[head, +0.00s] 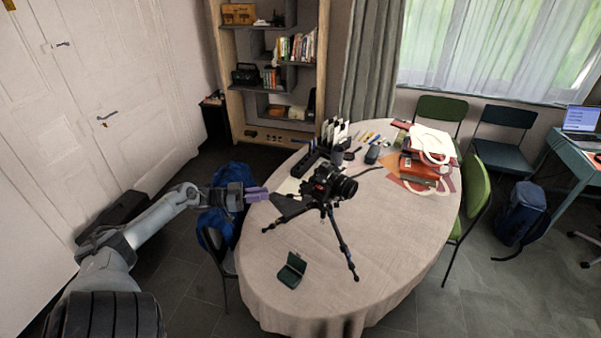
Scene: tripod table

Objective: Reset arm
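My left gripper (256,194) is at the end of the arm from the left, over the left edge of the table (390,250). Its purple fingers look close together from this side, and I cannot tell whether they are open or shut. A black camera (332,187) sits on a black tripod (342,243) that stands on the cloth, to the right of the gripper and apart from it. A small dark green box (291,270) with its lid up lies on the table in front of the tripod. My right gripper is not in view.
Books (424,165), pens (370,138) and dark holders (308,160) crowd the back of the table. A blue backpack (234,176) and a dark chair (216,250) stand at its left side. A green chair (474,188) stands at the right. The table's front right is clear.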

